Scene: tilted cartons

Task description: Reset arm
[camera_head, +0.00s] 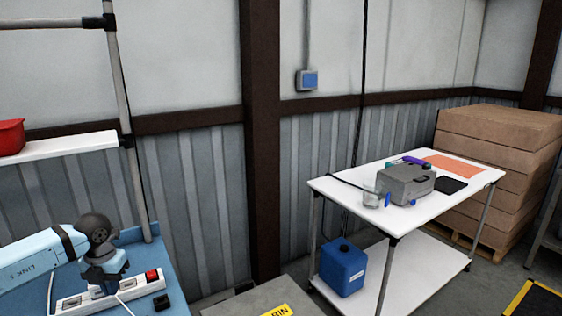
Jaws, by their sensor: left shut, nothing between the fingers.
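My left arm comes in from the lower left, with a light blue link and a dark joint. Its gripper (107,286) points down over a white power strip (134,289) and is shut and empty. The strip has a red switch (152,275) at its right end and lies on a blue worktop (181,296). Whether the fingertips touch the strip cannot be told. My right gripper is out of view.
A black block (162,302) lies beside the strip. A grey post (125,120) and white shelf (70,147) with a red bin (11,137) stand behind. A white cart (340,191) with a grey case (405,184) and stacked cartons (495,150) are farther right.

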